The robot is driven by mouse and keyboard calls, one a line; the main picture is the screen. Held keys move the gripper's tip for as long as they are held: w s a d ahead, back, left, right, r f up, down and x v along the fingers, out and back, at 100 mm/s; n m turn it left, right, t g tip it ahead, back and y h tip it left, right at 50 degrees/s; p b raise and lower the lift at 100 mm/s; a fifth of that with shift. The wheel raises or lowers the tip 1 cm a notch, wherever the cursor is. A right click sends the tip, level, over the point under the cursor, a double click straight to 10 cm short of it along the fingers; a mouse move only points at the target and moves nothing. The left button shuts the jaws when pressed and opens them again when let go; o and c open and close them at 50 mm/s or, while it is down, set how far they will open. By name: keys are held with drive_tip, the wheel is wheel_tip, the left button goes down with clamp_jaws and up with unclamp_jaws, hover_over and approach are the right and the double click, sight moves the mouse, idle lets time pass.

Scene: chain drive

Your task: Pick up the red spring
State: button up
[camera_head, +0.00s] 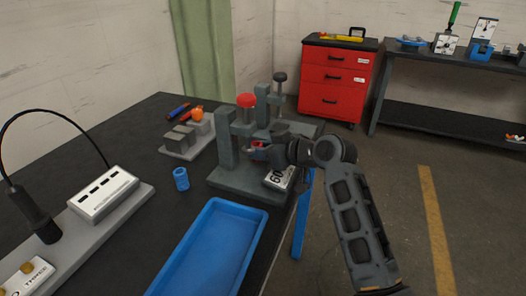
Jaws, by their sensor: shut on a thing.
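My gripper (260,149) is at the grey press stand with the red knob, reaching in from the right. It is shut on a small red thing (256,144), which looks like the red spring. Most of it is hidden by the fingers and the stand, so I cannot tell whether it touches the stand.
The red-knobbed press stand (226,150) and a black-knobbed one (263,103) stand close around my gripper. A blue spring-like cylinder (181,178) and an empty blue tray (215,245) are nearer. A grey block holder (188,140) is to the left; a red cabinet (335,80) stands behind.

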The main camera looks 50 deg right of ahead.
drive_tip(key=o, duration=1.1)
drive_tip(key=shift+a, duration=0.15)
drive_tip(key=shift+v, duration=3.9)
